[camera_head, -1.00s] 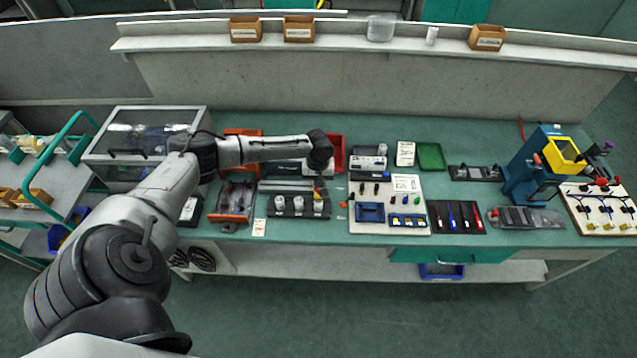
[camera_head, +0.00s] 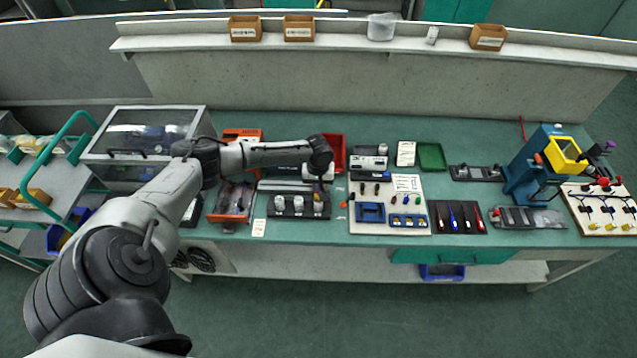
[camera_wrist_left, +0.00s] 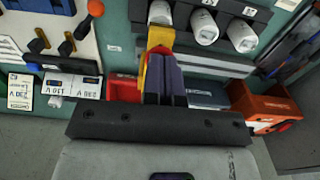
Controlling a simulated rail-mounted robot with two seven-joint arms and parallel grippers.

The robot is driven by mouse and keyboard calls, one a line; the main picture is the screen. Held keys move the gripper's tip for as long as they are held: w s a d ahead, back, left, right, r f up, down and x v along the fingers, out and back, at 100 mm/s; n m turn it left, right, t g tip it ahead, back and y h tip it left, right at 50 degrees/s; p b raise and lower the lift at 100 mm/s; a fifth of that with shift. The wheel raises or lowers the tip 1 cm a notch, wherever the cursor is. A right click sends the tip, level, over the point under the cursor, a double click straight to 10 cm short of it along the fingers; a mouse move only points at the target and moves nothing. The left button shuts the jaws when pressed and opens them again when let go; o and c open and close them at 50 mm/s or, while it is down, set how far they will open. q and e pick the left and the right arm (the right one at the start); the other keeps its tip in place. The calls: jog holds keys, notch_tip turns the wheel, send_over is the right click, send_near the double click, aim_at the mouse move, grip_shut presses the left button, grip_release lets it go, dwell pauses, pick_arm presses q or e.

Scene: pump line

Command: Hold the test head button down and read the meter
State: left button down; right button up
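My left gripper (camera_head: 320,168) hangs over the bench, behind the black rack (camera_head: 287,213) of white cylinders. In the left wrist view its grey-purple fingers (camera_wrist_left: 165,80) sit close together. A yellow and red piece (camera_wrist_left: 158,38) shows beside and beyond the fingers; I cannot tell whether they grip or touch it. The test head's button cannot be made out. A white unit (camera_head: 368,164) stands right of the gripper; its 230 V and 110 V labels (camera_wrist_left: 75,86) show in the left wrist view. I cannot make out a meter reading. My right gripper is not in view.
A red bin (camera_head: 338,148) lies behind the gripper, and an orange bin (camera_head: 232,203) to its left. A pale board (camera_head: 389,222) with an orange ball (camera_head: 344,204) at its edge lies right. A blue press (camera_head: 525,180) stands far right.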

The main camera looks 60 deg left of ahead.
pick_arm(q)
jog(key=shift+f, duration=0.2)
dwell(0.5)
jog(key=shift+p, duration=0.45)
dwell(1.0)
notch_tip(320, 180, up, 4)
jog(key=p, duration=0.5)
jog(key=shift+r, duration=0.1)
jog(key=shift+r+p, duration=1.45)
jog(key=shift+p, duration=0.3)
